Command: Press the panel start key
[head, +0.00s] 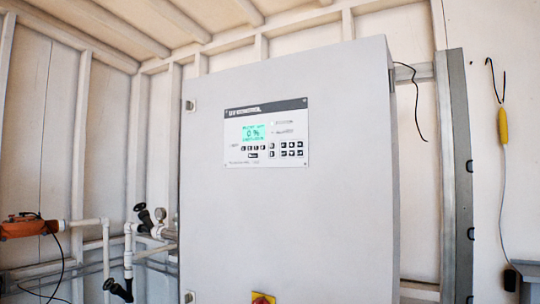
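The control panel (266,135) is a pale plate with a dark header strip, set on the upper front of a large grey cabinet (280,220). Its lit green display (254,132) reads 0 %. Below and beside the display are several small dark keys (288,149). The key labels are too small to read, so I cannot tell which one is the start key. Neither of my grippers is in view.
A red and yellow switch (263,298) sits low on the cabinet front. White pipes with black valve handles (146,217) and an orange device (28,227) are at the left. A metal post (455,170) and a yellow hanging object (503,125) are at the right.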

